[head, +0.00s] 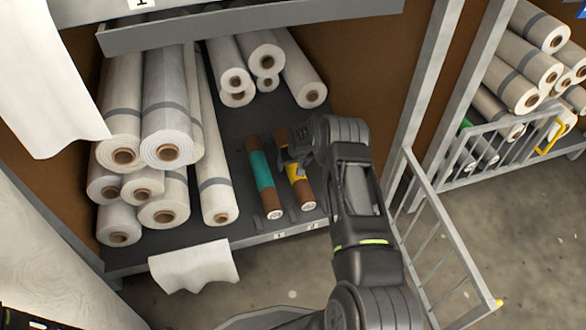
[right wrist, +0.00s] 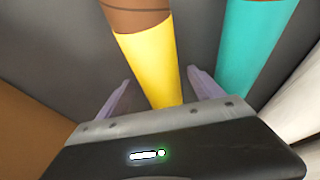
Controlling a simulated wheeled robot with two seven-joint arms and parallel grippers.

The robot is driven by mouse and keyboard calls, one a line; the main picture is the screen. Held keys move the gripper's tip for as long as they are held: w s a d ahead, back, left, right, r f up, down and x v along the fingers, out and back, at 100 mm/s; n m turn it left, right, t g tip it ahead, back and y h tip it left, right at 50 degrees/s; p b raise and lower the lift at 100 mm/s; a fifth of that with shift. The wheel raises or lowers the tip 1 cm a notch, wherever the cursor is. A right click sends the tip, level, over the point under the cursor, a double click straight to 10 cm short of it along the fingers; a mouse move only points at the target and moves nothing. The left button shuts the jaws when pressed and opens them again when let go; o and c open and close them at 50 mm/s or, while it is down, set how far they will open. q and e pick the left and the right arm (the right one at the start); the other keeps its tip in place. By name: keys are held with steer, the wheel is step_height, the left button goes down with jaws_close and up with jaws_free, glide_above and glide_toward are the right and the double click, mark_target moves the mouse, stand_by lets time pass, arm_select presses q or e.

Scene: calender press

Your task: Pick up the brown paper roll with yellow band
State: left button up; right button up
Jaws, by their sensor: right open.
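The brown paper roll with yellow band (head: 304,192) lies on the dark shelf in the head view, its labelled end towards the front edge. In the right wrist view its yellow band (right wrist: 148,62) runs between the two open fingers of my right gripper (right wrist: 155,95), one finger on each side, with no clear grip on it. In the head view my right gripper (head: 289,157) is over the roll and hides part of it. A brown roll with a teal band (head: 263,172) lies just left of it. My left gripper is not in view.
Large white rolls (head: 168,105) are stacked at the left of the shelf, with more at the back (head: 303,75). A white sheet (head: 195,266) hangs over the front edge. An open grey barred gate (head: 440,240) stands at the right. A drawer-like ledge (head: 240,22) spans above.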

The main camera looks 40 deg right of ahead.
steer(key=shift+c, duration=0.2)
stand_by(0.3)
jaws_close()
stand_by(0.7)
steer(key=shift+r, duration=0.1)
